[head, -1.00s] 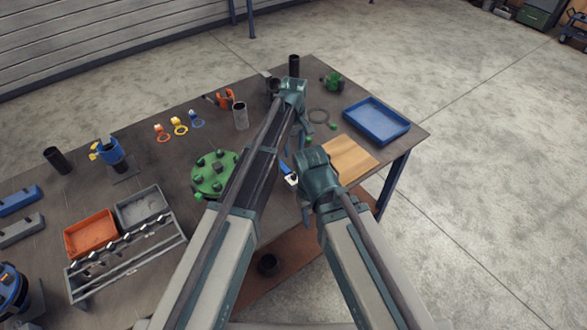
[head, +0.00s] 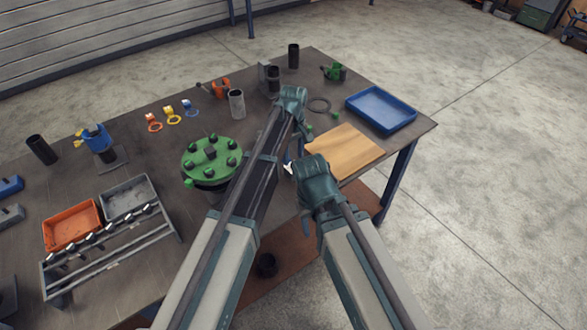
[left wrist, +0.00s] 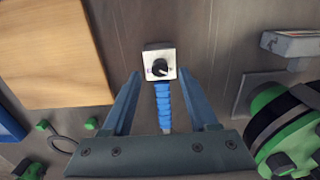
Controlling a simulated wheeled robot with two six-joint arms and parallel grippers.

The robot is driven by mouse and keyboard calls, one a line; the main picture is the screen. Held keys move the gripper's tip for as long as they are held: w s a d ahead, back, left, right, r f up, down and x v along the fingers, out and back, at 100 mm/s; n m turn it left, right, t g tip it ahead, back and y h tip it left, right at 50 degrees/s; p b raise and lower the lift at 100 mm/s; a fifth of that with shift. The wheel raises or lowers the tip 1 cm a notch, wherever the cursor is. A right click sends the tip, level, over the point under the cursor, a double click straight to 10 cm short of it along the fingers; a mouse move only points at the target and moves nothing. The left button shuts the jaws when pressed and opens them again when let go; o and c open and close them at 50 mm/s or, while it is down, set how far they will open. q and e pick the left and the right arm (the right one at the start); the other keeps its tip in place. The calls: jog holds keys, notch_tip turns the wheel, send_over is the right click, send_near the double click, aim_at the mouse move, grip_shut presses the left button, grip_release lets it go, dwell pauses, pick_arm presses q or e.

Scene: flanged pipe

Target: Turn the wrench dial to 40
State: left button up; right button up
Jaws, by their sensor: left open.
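The wrench shows in the left wrist view as a blue ribbed handle (left wrist: 163,105) with a pale square plate and a black round dial (left wrist: 160,68) at its end. It lies on the table; the dial's setting is too small to read. My left gripper (left wrist: 160,76) is open, with one finger on each side of the wrench and apart from it. In the head view the wrench (head: 288,168) is mostly hidden by my arms, beside the wooden board. My right gripper is largely hidden beneath its own wrist (head: 318,182), so its jaws do not show.
A green bolted flange (head: 211,159) stands left of my left arm. A wooden board (head: 345,152) and a blue tray (head: 381,109) lie to the right. An orange bin (head: 71,225) and a grey bin (head: 128,199) stand at left. Bare table (head: 150,150) lies between.

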pick_arm(q)
jog(key=shift+f+b, duration=0.95)
jog(key=shift+f, duration=0.55)
pick_arm(e)
notch_tip(320, 180, down, 3)
jog(key=shift+r, duration=0.1)
pick_arm(q)
grip_shut()
